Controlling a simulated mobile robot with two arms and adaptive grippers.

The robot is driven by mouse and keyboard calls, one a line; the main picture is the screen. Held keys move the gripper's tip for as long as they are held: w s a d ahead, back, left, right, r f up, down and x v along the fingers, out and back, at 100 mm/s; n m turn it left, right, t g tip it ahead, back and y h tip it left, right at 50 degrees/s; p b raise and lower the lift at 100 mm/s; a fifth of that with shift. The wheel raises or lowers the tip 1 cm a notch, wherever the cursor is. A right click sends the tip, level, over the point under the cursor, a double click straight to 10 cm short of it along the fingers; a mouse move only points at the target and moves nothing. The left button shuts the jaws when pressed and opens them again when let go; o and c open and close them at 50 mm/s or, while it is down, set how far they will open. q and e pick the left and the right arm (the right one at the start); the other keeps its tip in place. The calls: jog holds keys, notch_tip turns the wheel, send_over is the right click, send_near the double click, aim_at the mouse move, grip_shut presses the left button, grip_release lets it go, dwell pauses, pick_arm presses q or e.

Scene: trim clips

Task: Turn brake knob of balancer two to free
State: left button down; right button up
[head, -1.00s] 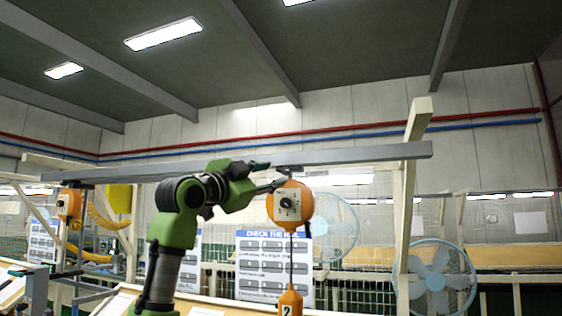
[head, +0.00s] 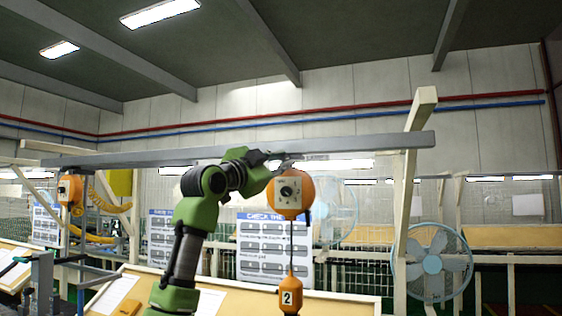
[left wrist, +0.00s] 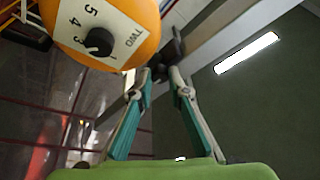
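Balancer two is an orange round housing (head: 304,194) hanging under the grey rail (head: 340,143), with a light dial plate and a black knob (head: 287,191) on its face. In the left wrist view the housing (left wrist: 146,14) fills the upper left; its plate reads TWO with numbers, and the black knob (left wrist: 99,42) is clear of the fingers. My left gripper (head: 284,160) is at the housing's top left, near its dark hanger (left wrist: 168,56). Its fingers (left wrist: 159,80) show a gap with nothing seen clamped between them. Whether they touch the hanger is unclear. My right gripper is not in view.
An orange tag marked 2 (head: 290,301) hangs on a line below the housing. Another orange balancer (head: 69,189) hangs at far left. A wooden post (head: 405,200), a blue fan (head: 432,264) and sign boards (head: 273,248) stand around. Space right of the housing is open.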

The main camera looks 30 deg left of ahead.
pick_arm(q)
jog(key=shift+f+n, duration=0.15)
jog(key=shift+n, duration=0.35)
jog(key=n+y+b, duration=0.1)
jog(key=n+y, duration=0.1)
jog(key=n, duration=0.2)
jog(key=n+y+b, duration=0.1)
jog(key=n+y, duration=0.1)
jog(key=n, duration=0.2)
jog(key=d+n+y+b, duration=0.1)
jog(key=n+y+b, duration=0.1)
jog(key=n, duration=0.3)
jog(key=shift+w+y, duration=0.1)
jog(key=shift+y, duration=0.3)
jog(key=n+y, duration=0.1)
jog(key=n, duration=0.1)
jog(key=n+g+y, duration=0.1)
jog(key=n, duration=0.2)
jog(key=shift+r+p, duration=0.2)
jog(key=shift+p, duration=0.15)
jog(key=n+g+p, duration=0.1)
jog(key=n, duration=0.1)
jog(key=n+g+y+p, duration=0.1)
jog(key=n, duration=0.2)
jog(key=shift+d+r+y, duration=0.1)
jog(key=shift+y, duration=0.2)
jog(key=shift+n, duration=0.6)
jog(key=c, duration=1.9)
grip_release()
